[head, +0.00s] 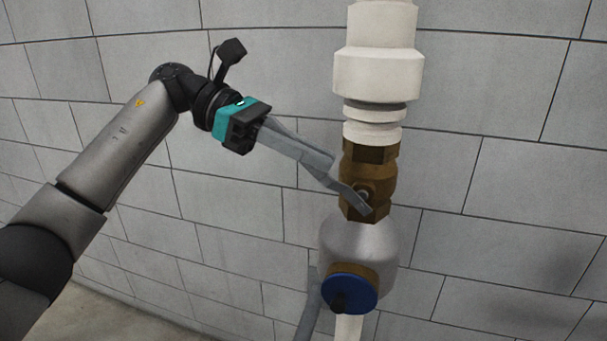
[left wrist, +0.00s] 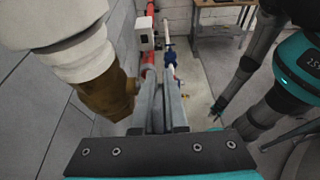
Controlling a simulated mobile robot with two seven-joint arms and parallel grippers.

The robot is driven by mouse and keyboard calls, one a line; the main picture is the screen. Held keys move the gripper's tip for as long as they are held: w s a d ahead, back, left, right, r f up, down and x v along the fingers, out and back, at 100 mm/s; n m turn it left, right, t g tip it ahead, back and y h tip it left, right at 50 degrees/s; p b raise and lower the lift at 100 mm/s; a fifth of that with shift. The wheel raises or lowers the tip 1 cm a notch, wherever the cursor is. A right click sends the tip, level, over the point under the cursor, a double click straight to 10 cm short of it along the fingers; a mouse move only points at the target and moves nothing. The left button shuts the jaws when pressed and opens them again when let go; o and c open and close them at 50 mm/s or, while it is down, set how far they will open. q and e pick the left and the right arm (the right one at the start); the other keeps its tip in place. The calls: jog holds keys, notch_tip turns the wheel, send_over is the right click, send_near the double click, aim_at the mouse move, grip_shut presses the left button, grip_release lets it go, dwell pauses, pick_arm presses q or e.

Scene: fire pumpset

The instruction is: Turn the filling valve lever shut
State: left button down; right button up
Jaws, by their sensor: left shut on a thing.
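The filling valve is a brass body (head: 380,182) on a vertical pipe below a white fitting. Its grey lever (head: 352,196) runs from the stem at the valve's front up and to the left, at a slant. My left gripper (head: 318,166) comes from the upper left and is shut on the lever's outer end. The fingers hide much of that end. In the left wrist view the brass body (left wrist: 108,95) is at the left, beside my left gripper's fingers (left wrist: 163,95). The lever is hard to tell from the fingers there.
Below the valve are a grey rounded body (head: 360,240) and a blue round cap (head: 350,293). A white pipe fitting (head: 378,72) rises above it. A grey block wall (head: 500,130) stands close behind. A table (left wrist: 222,12) is far back in the left wrist view.

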pick_arm(q)
jog(key=w+a+f+g+h+b, duration=0.1)
jog(key=a+f+g+h+b, duration=0.2)
jog(key=b, duration=1.2)
jog(key=shift+f+h+b, duration=0.35)
jog(key=shift+f+h, duration=1.55)
jog(key=shift+h, duration=0.6)
jog(key=shift+w, duration=0.1)
jog(key=c, duration=1)
grip_release()
jog(key=shift+a+r, duration=0.1)
jog(key=shift+o, duration=0.2)
jog(key=b+v, duration=0.1)
jog(key=v, duration=1.4)
jog(key=shift+b, duration=0.4)
